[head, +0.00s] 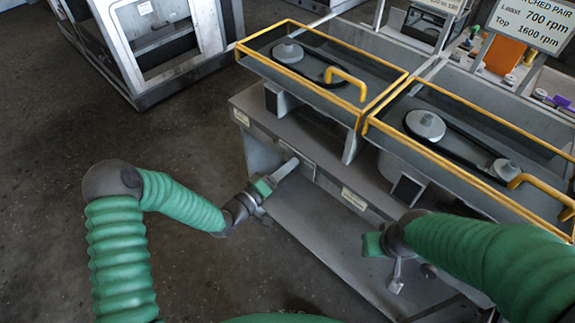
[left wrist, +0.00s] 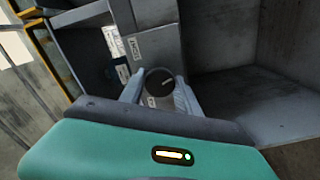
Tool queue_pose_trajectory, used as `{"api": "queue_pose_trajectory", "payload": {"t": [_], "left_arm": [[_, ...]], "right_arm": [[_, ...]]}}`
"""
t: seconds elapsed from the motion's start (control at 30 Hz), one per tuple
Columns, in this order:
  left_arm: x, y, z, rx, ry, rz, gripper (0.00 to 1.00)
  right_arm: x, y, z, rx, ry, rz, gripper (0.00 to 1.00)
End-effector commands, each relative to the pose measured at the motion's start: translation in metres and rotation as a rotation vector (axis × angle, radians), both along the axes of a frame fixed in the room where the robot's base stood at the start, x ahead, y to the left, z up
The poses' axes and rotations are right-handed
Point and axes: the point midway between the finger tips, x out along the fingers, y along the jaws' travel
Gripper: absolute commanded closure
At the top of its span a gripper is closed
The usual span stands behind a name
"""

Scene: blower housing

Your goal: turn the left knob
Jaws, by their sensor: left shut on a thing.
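The left knob (left wrist: 160,80) is round and dark with a pale pointer line, on the grey front of the housing in the left wrist view. My left gripper (left wrist: 159,92) has one finger on each side of it and is shut on it. In the head view my left gripper (head: 287,169) reaches the front panel from the left, and the knob is hidden behind its fingers. My right gripper (head: 396,280) hangs before the lower right front of the bench; its fingertips are too small to tell open from shut.
Two yellow-edged guards (head: 300,32) cover pulleys and belts on the grey bench (head: 240,103). A sign (head: 530,24) with rpm figures stands at the back right. A grey-framed cabinet (head: 125,50) is at the upper left. The dark floor at left is clear.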

Motion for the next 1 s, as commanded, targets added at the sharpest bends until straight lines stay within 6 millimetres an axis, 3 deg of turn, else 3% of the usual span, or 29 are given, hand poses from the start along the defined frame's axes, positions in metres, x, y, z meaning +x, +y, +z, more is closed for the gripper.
{"api": "queue_pose_trajectory", "payload": {"t": [0.5, 1.0], "left_arm": [[0.0019, 0.0033, -0.0013, -0.249, 0.221, 0.008, 1.0], [0.0019, 0.0036, -0.0026, -0.29, 0.259, 0.009, 1.0]], "right_arm": [[0.0, 0.0, 0.0119, 0.0, 0.0, 0.0, 0.64], [0.0, 0.0, 0.0128, 0.0, 0.0, 0.0, 0.64]]}}
